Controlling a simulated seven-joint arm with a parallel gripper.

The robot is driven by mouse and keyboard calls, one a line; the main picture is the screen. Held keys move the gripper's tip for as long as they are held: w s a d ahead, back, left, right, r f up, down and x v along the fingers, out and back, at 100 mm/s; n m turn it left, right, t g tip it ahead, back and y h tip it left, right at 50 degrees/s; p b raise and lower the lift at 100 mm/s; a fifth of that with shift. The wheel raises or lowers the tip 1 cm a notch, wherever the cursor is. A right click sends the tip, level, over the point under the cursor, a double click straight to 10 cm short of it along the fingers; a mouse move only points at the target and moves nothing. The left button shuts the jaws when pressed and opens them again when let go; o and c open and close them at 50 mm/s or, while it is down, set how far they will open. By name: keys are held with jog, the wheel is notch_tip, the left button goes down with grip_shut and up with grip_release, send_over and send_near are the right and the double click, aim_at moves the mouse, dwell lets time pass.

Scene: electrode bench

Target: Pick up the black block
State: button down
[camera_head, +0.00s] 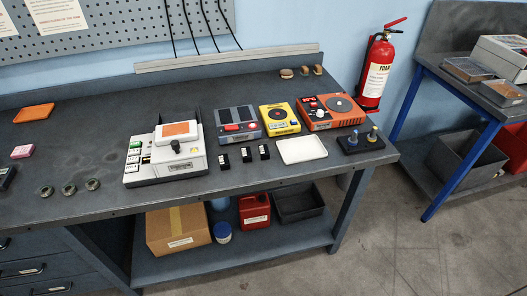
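Three small black blocks with white markings stand apart in a short row on the dark bench top: a left block (224,161), a middle block (246,154) and a right block (264,152). A larger black item (6,177) with a pale label is cut off by the left edge of the picture; I cannot tell what it is. My gripper is not in view, and nothing is seen touching the blocks.
A white device (165,158) stands left of the blocks, and a white tray (302,149) lies to their right. Behind are a grey box (234,122), a yellow box (280,119) and an orange device (330,111). The bench (290,178) is clear in front of the blocks.

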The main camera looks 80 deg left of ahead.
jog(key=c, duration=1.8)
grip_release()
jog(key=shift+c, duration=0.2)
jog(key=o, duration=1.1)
